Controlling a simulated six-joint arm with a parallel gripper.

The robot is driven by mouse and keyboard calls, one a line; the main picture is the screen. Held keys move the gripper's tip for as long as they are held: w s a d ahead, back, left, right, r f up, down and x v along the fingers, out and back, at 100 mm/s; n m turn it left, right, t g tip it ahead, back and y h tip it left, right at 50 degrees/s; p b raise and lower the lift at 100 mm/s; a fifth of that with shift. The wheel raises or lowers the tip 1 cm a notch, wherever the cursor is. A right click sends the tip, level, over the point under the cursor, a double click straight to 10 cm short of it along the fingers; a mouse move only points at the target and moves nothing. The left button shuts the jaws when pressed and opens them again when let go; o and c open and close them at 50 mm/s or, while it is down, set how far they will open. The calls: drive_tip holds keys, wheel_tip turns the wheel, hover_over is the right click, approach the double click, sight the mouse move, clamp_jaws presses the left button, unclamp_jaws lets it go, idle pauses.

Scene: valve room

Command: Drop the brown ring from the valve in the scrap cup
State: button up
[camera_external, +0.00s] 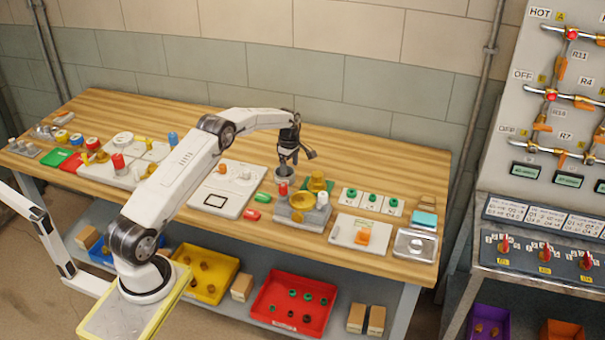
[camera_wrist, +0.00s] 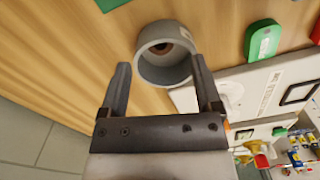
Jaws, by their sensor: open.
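The grey scrap cup (camera_wrist: 163,68) stands on the wooden table in the wrist view, its mouth partly visible between and beyond my fingers. A brown round thing (camera_wrist: 187,48), which looks like the ring, lies inside it. My gripper (camera_wrist: 160,63) is open, its two fingers apart with nothing between them. In the external view my gripper (camera_external: 288,161) points down just above the cup (camera_external: 281,175). The valve body (camera_external: 302,214), a grey block with brass parts and a red cap, stands just in front of the cup. No ring is visible in my fingers.
A white board (camera_external: 228,188) lies left of the cup, with green (camera_external: 263,198) and red (camera_external: 252,214) pieces near it. A white plate with several green rings (camera_external: 370,200) lies to the right. Bare wood (camera_external: 375,160) is free behind.

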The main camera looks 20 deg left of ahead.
wheel_tip(320, 180, up, 7)
drive_tip(key=shift+r, duration=0.15)
idle(0.4)
drive_tip(key=shift+a, duration=0.1)
drive_tip(key=s+a+m+t, duration=0.1)
drive_tip(key=s+a+m, duration=0.3)
drive_tip(key=s, duration=0.7)
drive_tip(key=s+a+m, duration=0.4)
drive_tip(key=s+m, duration=0.2)
drive_tip(key=s, duration=0.5)
drive_tip(key=s+a+m+t, duration=0.1)
drive_tip(key=s+a+m, duration=0.3)
drive_tip(key=s, duration=0.7)
drive_tip(key=shift+r+m+t, duration=0.3)
drive_tip(key=shift+m, duration=0.2)
drive_tip(key=shift+w+a, duration=0.1)
